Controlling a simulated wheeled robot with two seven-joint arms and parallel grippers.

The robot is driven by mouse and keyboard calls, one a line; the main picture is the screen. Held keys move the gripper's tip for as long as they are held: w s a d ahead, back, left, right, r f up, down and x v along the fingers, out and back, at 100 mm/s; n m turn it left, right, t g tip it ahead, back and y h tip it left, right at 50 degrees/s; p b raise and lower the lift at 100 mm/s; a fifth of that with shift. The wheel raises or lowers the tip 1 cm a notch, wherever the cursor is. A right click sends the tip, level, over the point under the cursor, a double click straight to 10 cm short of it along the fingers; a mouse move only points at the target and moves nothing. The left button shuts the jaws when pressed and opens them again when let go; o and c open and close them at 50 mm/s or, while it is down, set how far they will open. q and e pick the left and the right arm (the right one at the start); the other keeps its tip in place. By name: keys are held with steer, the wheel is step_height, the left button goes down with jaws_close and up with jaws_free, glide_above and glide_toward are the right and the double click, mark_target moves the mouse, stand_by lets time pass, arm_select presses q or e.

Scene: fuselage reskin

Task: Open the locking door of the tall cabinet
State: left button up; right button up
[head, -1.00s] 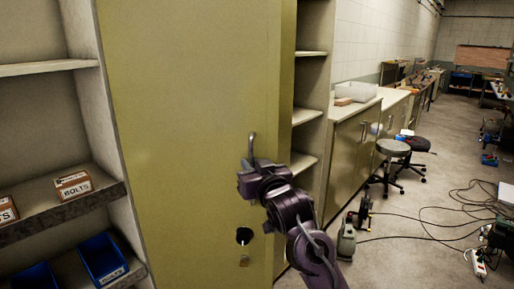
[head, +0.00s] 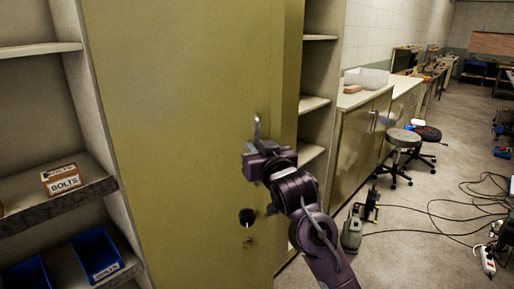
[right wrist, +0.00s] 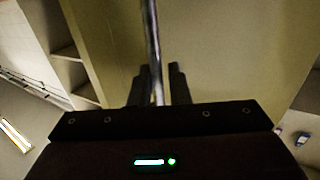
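The tall cabinet's olive door (head: 185,110) fills the middle of the head view and looks closed. A vertical metal handle (head: 256,126) stands near its right edge. Below it are a round black knob or lock (head: 246,217) and a small keyhole plate (head: 248,242). My right gripper (head: 258,148) is at the handle. In the right wrist view the handle bar (right wrist: 152,45) runs between the two dark fingers (right wrist: 159,85), which sit close on either side of it. The gripper hides the handle's lower part. My left gripper is not in view.
Open shelves with a bolts box (head: 63,180) and a blue bin (head: 97,253) stand left of the door. More shelves (head: 315,103) and a low counter cabinet (head: 350,150) are at the right. Stools (head: 404,138), a floor tool (head: 352,230) and cables lie beyond on open floor.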

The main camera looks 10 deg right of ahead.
steer(key=s+a, duration=0.3)
steer(key=s, duration=0.5)
steer(key=shift+b, duration=0.4)
stand_by(0.4)
